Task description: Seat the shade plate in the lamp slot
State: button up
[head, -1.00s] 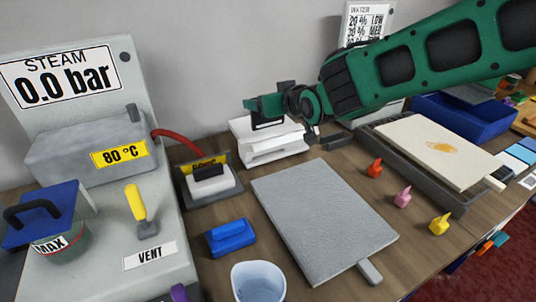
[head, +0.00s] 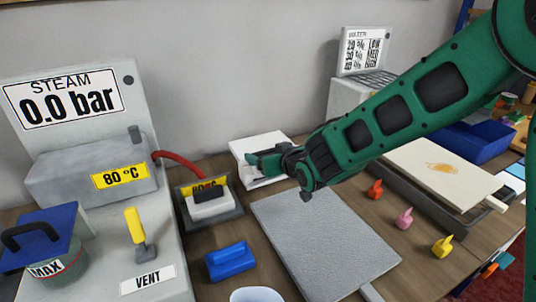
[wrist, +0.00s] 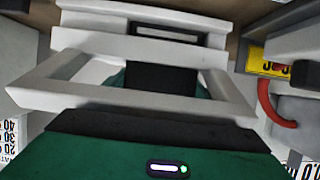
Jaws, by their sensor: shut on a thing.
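The white lamp housing (head: 262,142) stands at the back of the bench, against the wall. In the wrist view its pale frame (wrist: 55,90) surrounds my finger area, and a dark rectangular opening (wrist: 165,34) shows beyond it; I take this for the slot. My gripper (head: 262,161) reaches left across the housing's front, close to it. It is shut on a dark plate, the shade plate (wrist: 160,80), seen between green fingers in the wrist view. The plate is hidden in the head view. I cannot tell whether it touches the slot.
A grey tray with a white-topped block (head: 208,205) and a red hose (head: 178,162) lie left of the housing. A grey flat board (head: 320,240) lies in front. A blue block (head: 230,260) and several small coloured pegs stand on the bench.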

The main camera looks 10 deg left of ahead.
jog(key=o, duration=1.1)
jog(key=shift+s+d+r, duration=0.15)
jog(key=v, duration=1.1)
jog(key=shift+s+d+r, duration=0.1)
jog(key=shift+s+d, duration=0.15)
